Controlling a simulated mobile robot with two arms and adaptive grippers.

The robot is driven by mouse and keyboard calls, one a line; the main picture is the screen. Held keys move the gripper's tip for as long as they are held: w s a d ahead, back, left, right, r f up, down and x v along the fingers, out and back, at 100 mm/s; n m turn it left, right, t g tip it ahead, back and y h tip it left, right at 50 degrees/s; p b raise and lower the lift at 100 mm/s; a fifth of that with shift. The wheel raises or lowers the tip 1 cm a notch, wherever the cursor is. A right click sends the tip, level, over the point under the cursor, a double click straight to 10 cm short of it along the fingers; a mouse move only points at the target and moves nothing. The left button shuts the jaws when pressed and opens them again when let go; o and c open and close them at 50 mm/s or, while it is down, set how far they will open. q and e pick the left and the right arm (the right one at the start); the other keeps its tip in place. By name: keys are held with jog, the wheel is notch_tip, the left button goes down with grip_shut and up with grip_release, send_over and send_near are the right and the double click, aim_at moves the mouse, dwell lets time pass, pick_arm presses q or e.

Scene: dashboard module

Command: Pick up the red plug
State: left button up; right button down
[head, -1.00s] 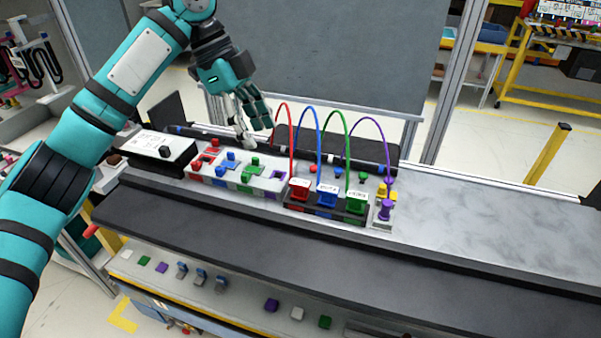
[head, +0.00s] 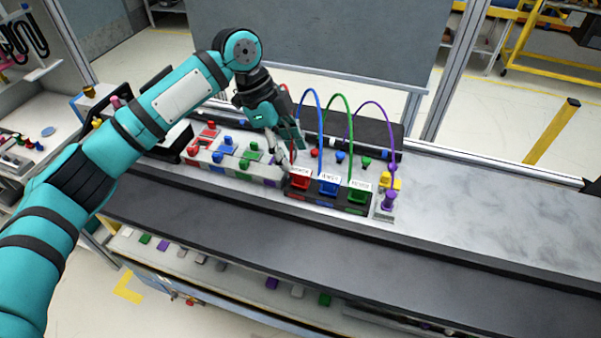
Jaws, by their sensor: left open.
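The red plug (head: 299,184) sits in the left slot of a black holder on the bench, with a white label and a red cable arching up behind it. My left gripper (head: 285,160) is open, pointing down just behind and to the left of the red plug. It hides part of the red cable. I cannot tell if a finger touches the cable or plug. My right gripper is not in view.
A blue plug (head: 328,189) and a green plug (head: 357,195) stand right of the red one, with a purple plug (head: 390,199) farther right. A module with coloured buttons (head: 228,149) lies left. The bench's right side (head: 480,205) is clear.

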aim_at(298, 170)
pick_arm(q)
jog(key=shift+s+d+f+p, duration=0.25)
jog(key=shift+f+p, duration=0.15)
jog(key=p+x, duration=0.1)
jog(key=x, duration=0.2)
jog(key=shift+s+f+p, duration=0.2)
jog(key=shift+f+p, duration=0.05)
jog(key=shift+p, duration=0.15)
jog(key=shift+d+f, duration=0.2)
jog(key=shift+f, duration=0.25)
grip_shut()
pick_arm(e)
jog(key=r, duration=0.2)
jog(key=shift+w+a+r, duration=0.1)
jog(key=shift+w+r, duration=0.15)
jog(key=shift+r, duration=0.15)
